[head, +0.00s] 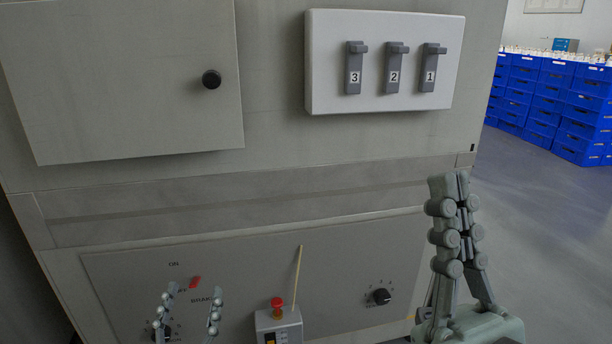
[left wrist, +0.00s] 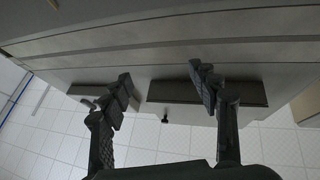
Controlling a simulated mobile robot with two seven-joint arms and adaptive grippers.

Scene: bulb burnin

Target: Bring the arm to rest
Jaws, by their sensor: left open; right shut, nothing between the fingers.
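My left gripper (head: 190,312) is low in the head view, in front of the grey lower panel (head: 240,270), with its two fingers apart and nothing between them. It also shows in the left wrist view (left wrist: 165,95), open and empty, with the cabinet beyond its fingers. My right gripper (head: 455,185) points upward at the right of the head view. Its fingers meet at the tips and hold nothing. It appears apart from the cabinet.
A white box (head: 384,98) carries switches 3, 2 and 1. A cabinet door (head: 120,80) has a black knob (head: 211,79). A red button (head: 277,302) on a small box, a thin stick (head: 297,275) and a black dial (head: 381,296) are low down. Blue crates (head: 560,100) stand far right beyond open floor.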

